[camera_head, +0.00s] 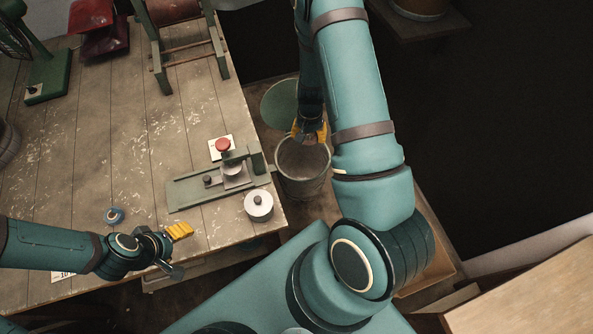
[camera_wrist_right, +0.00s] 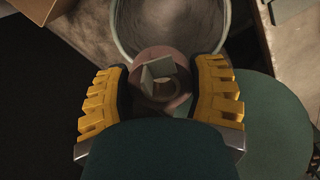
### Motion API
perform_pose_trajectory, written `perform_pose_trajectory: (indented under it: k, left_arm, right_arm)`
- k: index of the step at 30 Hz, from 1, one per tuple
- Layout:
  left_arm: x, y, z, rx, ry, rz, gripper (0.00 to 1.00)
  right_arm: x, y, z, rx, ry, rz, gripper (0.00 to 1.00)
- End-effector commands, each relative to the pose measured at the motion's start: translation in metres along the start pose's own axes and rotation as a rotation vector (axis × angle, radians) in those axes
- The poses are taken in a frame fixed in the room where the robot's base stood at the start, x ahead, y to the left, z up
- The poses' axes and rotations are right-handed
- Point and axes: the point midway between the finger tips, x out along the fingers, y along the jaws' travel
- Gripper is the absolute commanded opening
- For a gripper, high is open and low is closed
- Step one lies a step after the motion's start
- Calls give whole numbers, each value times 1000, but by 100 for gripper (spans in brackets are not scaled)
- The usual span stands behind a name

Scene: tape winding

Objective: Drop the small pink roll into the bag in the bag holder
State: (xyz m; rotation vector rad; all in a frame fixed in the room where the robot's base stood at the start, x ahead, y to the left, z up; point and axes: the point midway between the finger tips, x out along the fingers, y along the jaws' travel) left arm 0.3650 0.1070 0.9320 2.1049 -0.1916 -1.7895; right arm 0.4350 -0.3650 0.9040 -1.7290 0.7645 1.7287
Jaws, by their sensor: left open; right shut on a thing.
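The small pink roll (camera_wrist_right: 150,54) is between the yellow-padded fingers of my right gripper (camera_wrist_right: 163,92) in the right wrist view. My right gripper is shut on it. In the head view my right gripper (camera_head: 310,131) is at the upper rim of a round grey container (camera_head: 303,178) beside the table, and the roll is hidden there. The container's round mouth also shows beyond the roll in the right wrist view (camera_wrist_right: 172,22). I cannot tell whether a bag lines it. My left gripper (camera_head: 177,250) is open and empty over the table's front part.
Red items (camera_head: 98,28) and a green frame (camera_head: 160,50) stand at the back. A green disc (camera_head: 280,104) is behind the container.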

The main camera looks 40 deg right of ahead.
Motion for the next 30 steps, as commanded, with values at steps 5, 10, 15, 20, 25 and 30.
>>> perform_pose_trajectory:
  k: [5, 10, 15, 20, 25, 30]
  left_arm:
    - [5, -2, 1, -1, 0, 0, 69]
    - [16, -6, 3, -2, 1, -1, 69]
    - [29, -12, 5, -4, 2, -2, 69]
    - [36, -14, 5, -4, 2, -4, 69]
    - [36, -14, 5, -4, 3, -4, 69]
    - [36, -14, 5, -4, 3, -4, 69]
  right_arm:
    - [12, 0, 0, 0, -2, 1, 24]
    - [30, 0, 0, -1, -1, 1, 24]
    - [50, 0, 0, -2, -1, 1, 24]
    - [59, 0, 0, -1, 0, 0, 24]
    - [59, 0, 0, -1, 0, 0, 24]
    - [59, 0, 0, -2, 0, 0, 82]
